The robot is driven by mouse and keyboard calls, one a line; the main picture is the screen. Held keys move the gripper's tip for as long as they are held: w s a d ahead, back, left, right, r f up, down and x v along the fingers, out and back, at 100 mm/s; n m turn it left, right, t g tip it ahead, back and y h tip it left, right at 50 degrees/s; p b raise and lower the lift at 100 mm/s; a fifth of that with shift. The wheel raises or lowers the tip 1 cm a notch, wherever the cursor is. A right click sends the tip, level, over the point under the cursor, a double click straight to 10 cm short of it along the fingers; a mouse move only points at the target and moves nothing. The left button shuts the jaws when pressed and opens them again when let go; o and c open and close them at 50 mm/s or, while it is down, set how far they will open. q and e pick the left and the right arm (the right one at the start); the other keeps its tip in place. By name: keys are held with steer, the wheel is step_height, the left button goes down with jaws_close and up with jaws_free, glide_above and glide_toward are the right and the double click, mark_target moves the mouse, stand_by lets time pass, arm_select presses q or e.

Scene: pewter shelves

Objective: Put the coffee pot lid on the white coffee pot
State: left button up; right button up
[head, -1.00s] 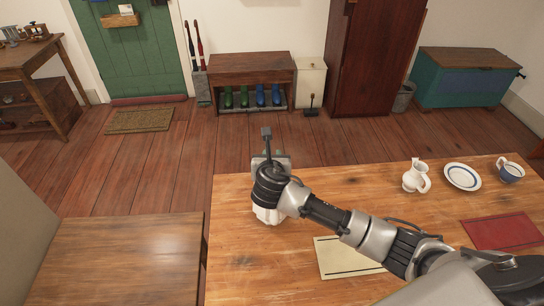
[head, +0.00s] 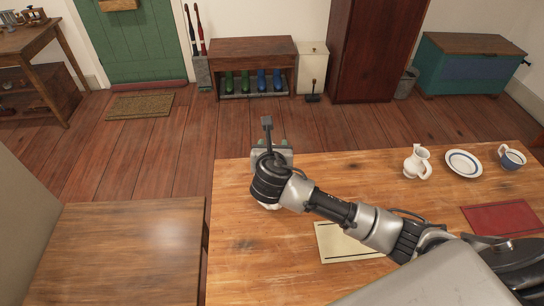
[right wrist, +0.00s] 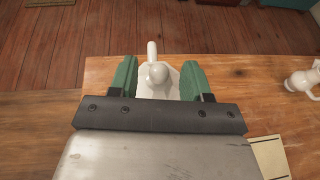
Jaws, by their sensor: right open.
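My right gripper (right wrist: 157,82) is open, its two green fingers on either side of a white piece. This is the white coffee pot (right wrist: 153,49), with a curved part sticking out at the far side. A rounded, knob-like white part, likely the coffee pot lid (right wrist: 157,73), shows on top between the fingers. I cannot tell whether it sits flush or whether the fingers touch anything. In the head view the right gripper (head: 272,150) is over the table's far left part, and my wrist hides nearly all of the pot. My left gripper is not in view.
The wooden table (head: 245,255) also holds a white jug (head: 417,162), a blue-rimmed plate (head: 463,162), a cup (head: 511,157), a cream mat (head: 345,243) and a red mat (head: 502,217). A wooden bench or second table (head: 120,245) stands at the left.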

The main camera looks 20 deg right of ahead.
steer(key=v, duration=0.8)
